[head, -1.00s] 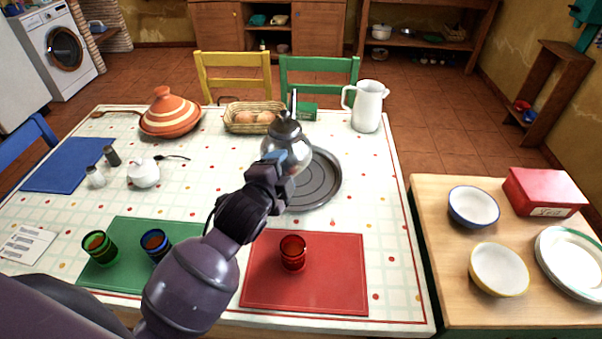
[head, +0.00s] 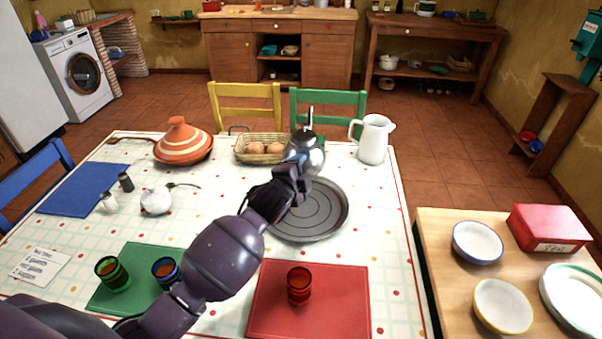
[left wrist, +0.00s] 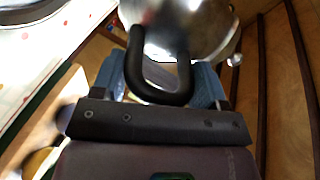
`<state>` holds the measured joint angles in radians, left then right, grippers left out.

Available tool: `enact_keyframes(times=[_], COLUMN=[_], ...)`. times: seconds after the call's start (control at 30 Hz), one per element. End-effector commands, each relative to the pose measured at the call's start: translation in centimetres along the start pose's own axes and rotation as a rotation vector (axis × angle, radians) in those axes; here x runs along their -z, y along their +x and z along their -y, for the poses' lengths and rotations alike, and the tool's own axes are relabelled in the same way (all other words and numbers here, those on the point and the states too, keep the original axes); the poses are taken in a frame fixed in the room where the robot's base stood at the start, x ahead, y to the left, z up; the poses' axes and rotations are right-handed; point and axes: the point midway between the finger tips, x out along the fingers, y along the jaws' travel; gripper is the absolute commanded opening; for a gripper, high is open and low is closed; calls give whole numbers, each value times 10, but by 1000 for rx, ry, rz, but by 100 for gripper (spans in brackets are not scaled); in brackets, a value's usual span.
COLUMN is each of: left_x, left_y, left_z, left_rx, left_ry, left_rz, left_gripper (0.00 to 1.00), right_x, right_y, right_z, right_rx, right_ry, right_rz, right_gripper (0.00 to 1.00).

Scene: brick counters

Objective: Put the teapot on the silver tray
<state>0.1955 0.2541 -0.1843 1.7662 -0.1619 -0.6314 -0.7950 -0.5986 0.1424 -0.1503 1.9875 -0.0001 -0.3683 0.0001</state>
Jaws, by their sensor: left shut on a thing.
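The silver teapot (head: 309,158) has a black knob or spout-like top pointing up. My left gripper (head: 294,180) is shut on its dark handle, which shows between the blue fingers (left wrist: 163,85) in the left wrist view. The teapot's shiny body (left wrist: 205,25) fills the top of that view. The round silver tray (head: 318,222) lies on the table. In the head view the teapot appears off the tray's far edge, held up; its exact height is unclear. The gripper and forearm hide part of the tray's left side. My right gripper is not in view.
Behind are a bread basket (head: 250,157) and a white jug (head: 373,140). A tagine (head: 183,145) stands back left. A red glass (head: 299,287) stands on the red mat (head: 335,300) in front of the tray. A wooden side table (head: 440,265) is at right.

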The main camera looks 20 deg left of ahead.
Motion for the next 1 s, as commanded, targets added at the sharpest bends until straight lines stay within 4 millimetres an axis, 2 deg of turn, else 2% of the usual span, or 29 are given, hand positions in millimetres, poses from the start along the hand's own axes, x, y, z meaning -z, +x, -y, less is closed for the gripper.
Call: enact_keyframes(times=[0.2,0.5,0.63,0.87,1.0], left_x=[-12,-27,-32,-34,-38], left_y=[11,24,28,31,34], left_z=[-37,-85,-98,-105,-116], left_rx=[5,6,7,10,7], left_ry=[-1,0,0,1,1], left_rz=[-3,-4,-4,-5,-4], left_gripper=[5,5,5,5,5], right_x=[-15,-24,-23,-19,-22], right_y=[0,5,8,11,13], right_z=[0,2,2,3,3], right_rx=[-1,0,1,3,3], right_ry=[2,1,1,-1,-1], right_rz=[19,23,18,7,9], right_gripper=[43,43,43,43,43])
